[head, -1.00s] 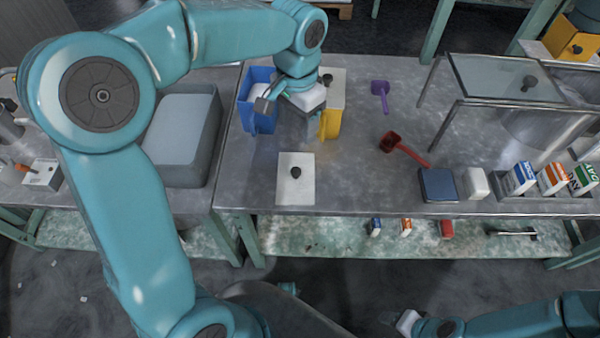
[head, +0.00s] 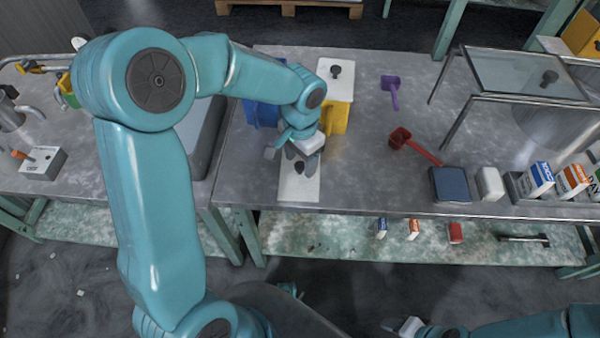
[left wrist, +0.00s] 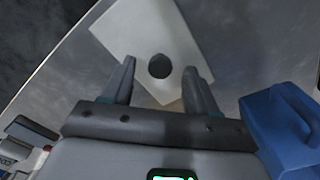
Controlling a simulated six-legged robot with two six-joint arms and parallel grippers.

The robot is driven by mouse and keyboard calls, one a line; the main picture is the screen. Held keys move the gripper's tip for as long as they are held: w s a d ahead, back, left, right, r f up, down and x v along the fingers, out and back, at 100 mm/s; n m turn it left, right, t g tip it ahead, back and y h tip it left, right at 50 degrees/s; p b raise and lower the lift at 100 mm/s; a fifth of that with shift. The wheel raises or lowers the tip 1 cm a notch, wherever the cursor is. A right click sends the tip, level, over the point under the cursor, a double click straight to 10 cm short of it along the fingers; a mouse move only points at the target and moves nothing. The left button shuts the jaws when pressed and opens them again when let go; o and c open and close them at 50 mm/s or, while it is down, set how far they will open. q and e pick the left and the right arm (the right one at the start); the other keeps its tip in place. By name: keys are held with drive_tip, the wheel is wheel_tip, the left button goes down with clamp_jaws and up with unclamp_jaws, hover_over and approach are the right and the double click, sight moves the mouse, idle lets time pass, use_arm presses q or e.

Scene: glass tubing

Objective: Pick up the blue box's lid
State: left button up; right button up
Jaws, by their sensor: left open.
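The blue box's lid (head: 300,189) is a white square plate with a dark round knob. It lies flat on the metal table near the front edge. In the left wrist view the lid (left wrist: 135,32) lies beyond my fingers, with its knob (left wrist: 159,67) between the fingertips. My left gripper (head: 296,156) is open above the lid and hides its far part in the head view; it also shows in the left wrist view (left wrist: 160,72). The blue box (head: 262,114) stands behind, partly hidden by my arm. My right gripper (head: 402,327) is low at the bottom edge, its jaws unclear.
A yellow box (head: 335,118) with a white knobbed lid (head: 336,78) stands behind the gripper. A purple scoop (head: 391,90), a red scoop (head: 412,145) and a dark blue block (head: 450,184) lie to the right. A glass-topped stand (head: 520,75) is farther right.

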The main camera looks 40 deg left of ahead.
use_arm(q)
drive_tip(key=shift+f, duration=0.4)
clamp_jaws()
